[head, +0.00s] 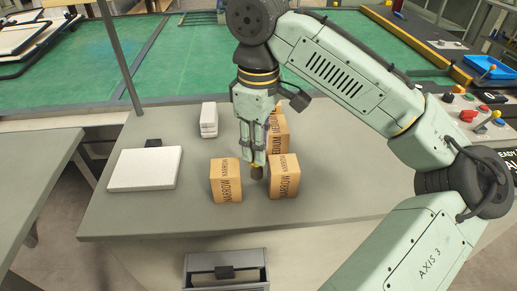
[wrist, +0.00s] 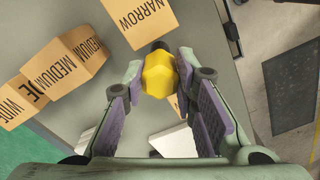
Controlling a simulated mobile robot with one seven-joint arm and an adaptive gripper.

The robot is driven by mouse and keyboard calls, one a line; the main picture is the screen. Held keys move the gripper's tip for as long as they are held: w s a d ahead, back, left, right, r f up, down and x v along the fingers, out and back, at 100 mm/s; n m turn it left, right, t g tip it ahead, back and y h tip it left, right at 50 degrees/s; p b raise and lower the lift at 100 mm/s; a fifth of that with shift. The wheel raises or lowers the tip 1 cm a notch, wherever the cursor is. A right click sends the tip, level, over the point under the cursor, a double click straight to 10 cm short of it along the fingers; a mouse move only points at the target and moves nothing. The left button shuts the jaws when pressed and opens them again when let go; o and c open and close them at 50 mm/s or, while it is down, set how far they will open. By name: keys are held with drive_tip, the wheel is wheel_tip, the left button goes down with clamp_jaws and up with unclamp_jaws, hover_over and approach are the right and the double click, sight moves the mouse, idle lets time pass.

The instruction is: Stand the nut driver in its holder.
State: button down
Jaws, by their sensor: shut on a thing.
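My gripper (head: 256,160) points down over the grey table, close to two cardboard boxes marked NARROW. In the wrist view its purple-padded fingers (wrist: 160,78) are shut on the nut driver (wrist: 158,80). The driver has a yellow faceted handle, with a dark part at its far end. In the head view the driver (head: 256,173) is small and partly hidden by the fingers, between the left NARROW box (head: 225,183) and the right NARROW box (head: 284,178). I cannot tell whether its tip touches anything. I cannot make out which thing is the holder.
A MEDIUM box (head: 279,128) stands behind the right NARROW box; a WIDE box (wrist: 14,103) shows in the wrist view. A white slab (head: 145,169) lies at left and a white stack (head: 208,120) behind. The table front (head: 330,207) is clear. A grey drawer (head: 226,284) is below.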

drive_tip(key=f, duration=0.1)
drive_tip(key=w+f, duration=0.1)
drive_tip(key=shift+w+f, duration=0.1)
drive_tip(key=shift+f, duration=0.7)
drive_tip(key=shift+f, duration=0.1)
drive_tip(key=shift+f, duration=0.1)
drive_tip(key=c, duration=1.6)
unclamp_jaws()
wheel_tip(320, 180, up, 12)
drive_tip(key=shift+d+r+p, duration=0.1)
drive_tip(key=shift+r+p, duration=0.1)
drive_tip(key=shift+p, duration=0.2)
